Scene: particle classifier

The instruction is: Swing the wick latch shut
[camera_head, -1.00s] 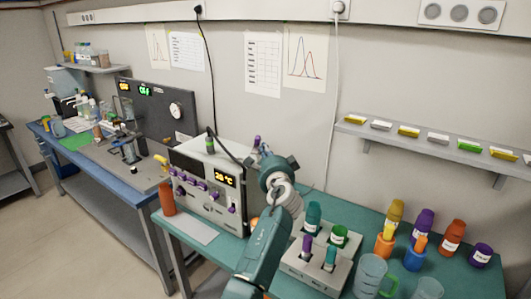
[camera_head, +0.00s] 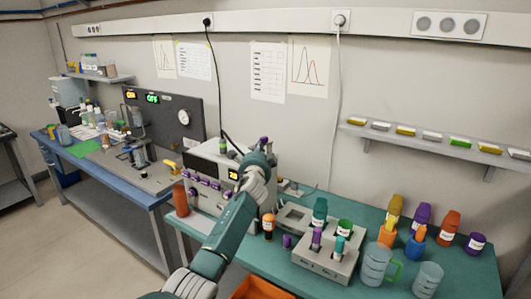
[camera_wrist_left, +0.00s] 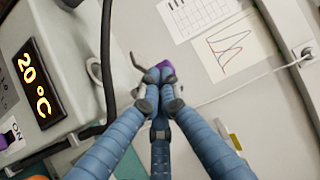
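In the head view a small purple piece (camera_head: 264,140) shows just above my left gripper (camera_head: 261,155), by the right end of the grey instrument (camera_head: 208,158). I cannot tell for sure that it is the wick latch's handle. In the left wrist view my left gripper's blue fingers (camera_wrist_left: 159,82) are drawn together at their tips. The purple piece (camera_wrist_left: 167,70) shows right at the tips, mostly covered by them; whether they grip it is unclear. A thin bent metal rod (camera_wrist_left: 136,62) is beside the tips. My right gripper is not in view.
On the teal bench (camera_head: 448,265), a grey rack (camera_head: 318,268) with capped bottles stands right of my left arm. A clear jug (camera_head: 374,266), a beaker (camera_head: 427,280) and coloured bottles stand farther right. A black cable (camera_wrist_left: 107,60) hangs left of the fingers in the wrist view.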

